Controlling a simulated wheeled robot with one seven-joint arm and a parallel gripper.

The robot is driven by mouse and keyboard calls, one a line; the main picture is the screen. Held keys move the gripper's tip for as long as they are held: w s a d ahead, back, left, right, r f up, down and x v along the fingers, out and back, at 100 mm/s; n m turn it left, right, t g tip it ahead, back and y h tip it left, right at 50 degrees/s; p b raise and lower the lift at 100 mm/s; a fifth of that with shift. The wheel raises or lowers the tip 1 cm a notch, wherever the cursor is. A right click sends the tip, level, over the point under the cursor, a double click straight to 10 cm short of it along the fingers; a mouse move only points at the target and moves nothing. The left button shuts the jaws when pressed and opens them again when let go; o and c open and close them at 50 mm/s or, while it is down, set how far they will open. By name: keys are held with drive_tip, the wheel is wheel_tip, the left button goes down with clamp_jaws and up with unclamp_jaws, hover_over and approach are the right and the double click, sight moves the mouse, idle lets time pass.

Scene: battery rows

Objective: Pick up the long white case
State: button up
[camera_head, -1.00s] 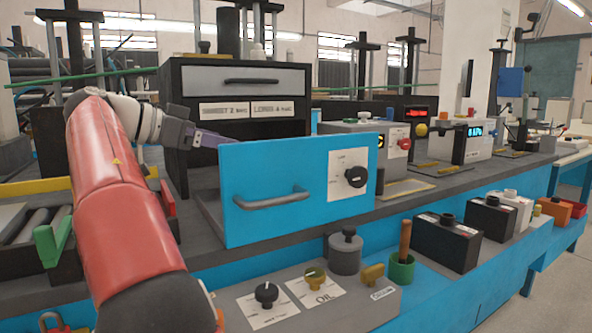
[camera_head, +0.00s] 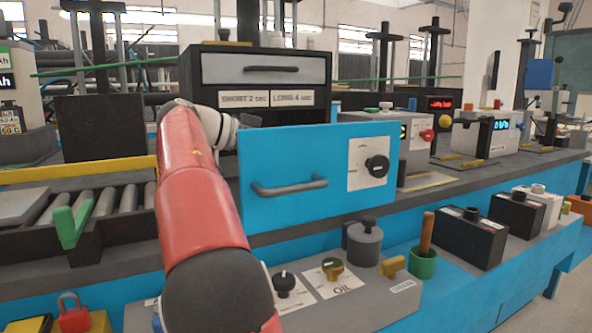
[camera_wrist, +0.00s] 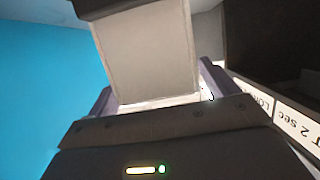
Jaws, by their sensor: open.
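A pale, whitish block-like case (camera_wrist: 147,50) lies between my fingers in the wrist view; I cannot tell its full length. A dark part crosses its upper end. My gripper (camera_wrist: 158,92) is open, with one purple-grey finger on each side of the case. I cannot tell whether the fingers touch it. In the head view my gripper is hidden behind the blue front panel (camera_head: 300,160), and the case does not show there.
The blue panel carries a grey handle (camera_head: 288,188) and a black knob (camera_head: 377,166); it also shows in the wrist view (camera_wrist: 40,75). Behind it stands a black cabinet with a grey drawer (camera_head: 265,69). Black batteries (camera_head: 466,236) and a green cup (camera_head: 423,264) stand at the lower right.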

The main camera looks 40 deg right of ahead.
drive_tip(key=shift+s+d+f, duration=0.15)
drive_tip(key=shift+d+f, duration=0.05)
drive_tip(key=shift+d, duration=0.5)
drive_tip(key=c, duration=1.1)
drive_tip(key=shift+c, duration=0.9)
drive_tip(key=shift+r, duration=0.1)
